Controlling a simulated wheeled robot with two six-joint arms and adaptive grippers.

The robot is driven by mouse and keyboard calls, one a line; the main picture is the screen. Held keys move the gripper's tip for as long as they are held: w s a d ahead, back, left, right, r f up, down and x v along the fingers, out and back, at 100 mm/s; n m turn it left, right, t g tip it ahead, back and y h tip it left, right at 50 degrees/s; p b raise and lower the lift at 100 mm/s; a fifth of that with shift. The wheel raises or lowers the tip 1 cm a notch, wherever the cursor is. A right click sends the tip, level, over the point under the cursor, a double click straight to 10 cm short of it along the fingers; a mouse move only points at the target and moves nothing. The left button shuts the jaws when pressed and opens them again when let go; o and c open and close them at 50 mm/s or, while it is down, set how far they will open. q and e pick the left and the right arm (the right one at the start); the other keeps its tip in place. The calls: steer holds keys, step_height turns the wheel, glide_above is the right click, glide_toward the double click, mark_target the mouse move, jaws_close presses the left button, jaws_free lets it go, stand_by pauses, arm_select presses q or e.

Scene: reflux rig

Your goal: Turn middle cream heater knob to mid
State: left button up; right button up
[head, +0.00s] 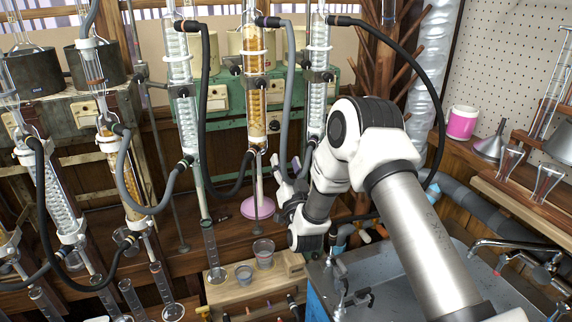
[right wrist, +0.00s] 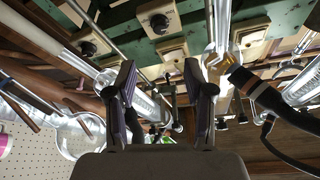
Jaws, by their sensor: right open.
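Cream heater plates sit on the green frame there. One plate with a black knob (right wrist: 159,22) is at top centre, another with a black knob (right wrist: 89,47) is to its left. A further cream plate (right wrist: 173,52) lies beyond the gap between the fingers. I cannot tell which is the middle heater or read any knob setting. My left gripper is not in view.
Glass condenser columns (head: 256,70) with dark hoses stand close before the bench. A wooden block (head: 260,277) with beakers stands below, left of the metal sink (head: 405,270). In the wrist view, glassware and a dark hose (right wrist: 265,95) crowd the right side.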

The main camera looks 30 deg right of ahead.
mark_target(277, 128)
steer(key=w+d+r+n+y, duration=0.1)
steer(key=w+n, duration=0.1)
steer(key=w, duration=0.1)
steer(key=w+d+r+n+y, duration=0.1)
steer(key=w+d+n, duration=0.1)
steer(key=w, duration=0.2)
steer(key=w+d+r+n+t+y, duration=0.1)
steer(key=w+r+n, duration=0.1)
steer(key=w, duration=0.1)
steer(key=shift+w+d+r+n, duration=0.1)
steer(key=shift+w+d+n, duration=0.05)
steer(key=shift+w+n, duration=0.2)
steer(key=shift+w+d, duration=0.1)
jaws_close()
